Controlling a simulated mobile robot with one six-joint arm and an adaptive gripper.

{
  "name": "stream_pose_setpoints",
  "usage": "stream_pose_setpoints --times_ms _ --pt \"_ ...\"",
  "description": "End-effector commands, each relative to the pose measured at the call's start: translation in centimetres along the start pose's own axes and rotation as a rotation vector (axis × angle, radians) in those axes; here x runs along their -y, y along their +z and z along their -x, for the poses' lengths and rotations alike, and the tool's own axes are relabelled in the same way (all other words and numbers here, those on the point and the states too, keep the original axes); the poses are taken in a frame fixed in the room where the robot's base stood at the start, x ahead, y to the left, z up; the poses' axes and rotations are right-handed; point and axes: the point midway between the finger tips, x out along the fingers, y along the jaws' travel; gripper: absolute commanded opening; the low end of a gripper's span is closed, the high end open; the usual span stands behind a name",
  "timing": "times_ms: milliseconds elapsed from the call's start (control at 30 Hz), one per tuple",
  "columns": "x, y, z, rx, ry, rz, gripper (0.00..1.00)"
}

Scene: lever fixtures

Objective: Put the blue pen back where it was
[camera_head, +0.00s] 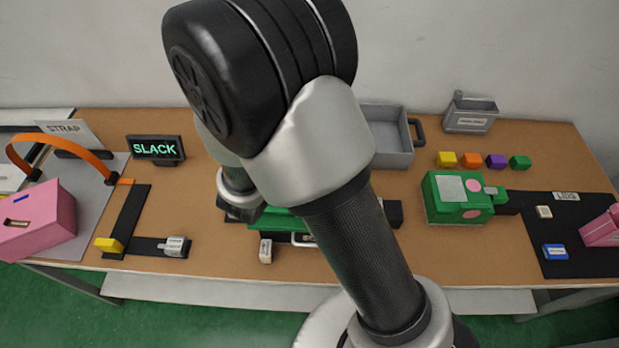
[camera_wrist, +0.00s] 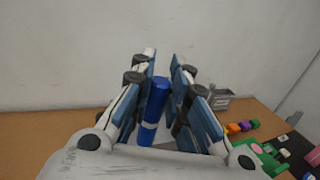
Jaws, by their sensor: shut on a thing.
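My gripper (camera_wrist: 163,88) is shut on the blue pen (camera_wrist: 153,107) in the wrist view. The pen is a dark blue cylinder with a pale band near its lower end, standing between the two fingers. The wrist view shows the pen and fingers against the wall and the table's back edge. In the head view my own arm hides the gripper and the pen. I cannot tell from there how high the pen is held or what lies directly under it.
A grey tray (camera_head: 391,156) stands behind my arm, with a grey bin (camera_head: 470,113) to its right. Several coloured cubes (camera_head: 496,161) and a green box (camera_head: 453,204) sit at right. A "SLACK" sign (camera_head: 155,149) and a pink box (camera_head: 38,222) are at left. Bare table (camera_head: 203,217) shows left of my arm.

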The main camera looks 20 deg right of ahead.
Motion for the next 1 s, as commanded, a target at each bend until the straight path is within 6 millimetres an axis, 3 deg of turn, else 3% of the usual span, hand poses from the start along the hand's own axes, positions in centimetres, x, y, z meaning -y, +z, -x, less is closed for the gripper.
stream_pose_setpoints --times_ms 67,133,600,733,1000 --pt "-0.1 1.1 -0.1 -0.005 -0.01 -0.005 0.0" --pt "-0.1 0.6 -0.1 -0.01 -0.015 0.0 0.0" --pt "-0.2 -11.6 0.1 -0.01 -0.014 0.003 0.0" --pt "-0.2 -13.6 0.1 -0.01 -0.014 0.001 0.0" --pt "-0.2 -15.5 0.2 -0.009 -0.014 0.0 0.0"
